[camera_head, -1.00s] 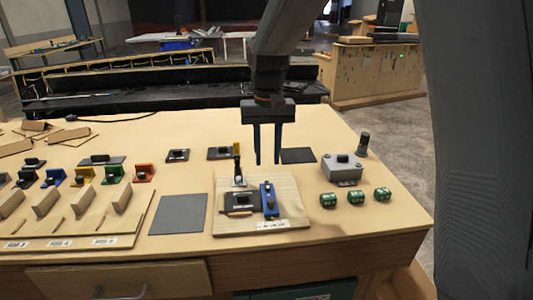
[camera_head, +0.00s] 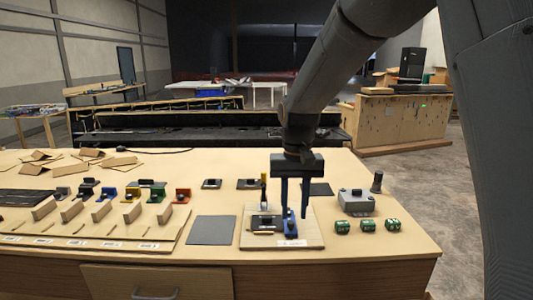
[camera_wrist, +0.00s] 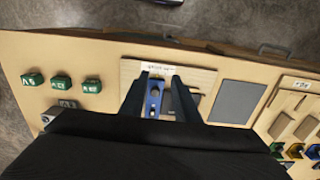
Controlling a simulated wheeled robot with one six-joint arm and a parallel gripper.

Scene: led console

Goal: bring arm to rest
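My gripper (camera_head: 294,213) hangs fingers down over the wooden board (camera_head: 251,240) on the table. Its two fingers are apart with nothing held between them. In the wrist view the open gripper (camera_wrist: 158,78) frames a blue part (camera_wrist: 155,97) on the board, seen past the fingers. In the head view the fingers partly cover this blue part (camera_head: 291,229). A black module (camera_head: 266,222) sits beside it, and a small upright piece with a yellow top (camera_head: 263,180) stands behind. How high the fingertips are above the board is unclear.
A grey box (camera_head: 355,201) and a dark upright cylinder (camera_head: 377,182) stand right of the board, with several green blocks (camera_head: 367,225) in front. A grey mat (camera_head: 211,230) lies left. Further left, a wooden rack (camera_head: 92,237) holds coloured parts.

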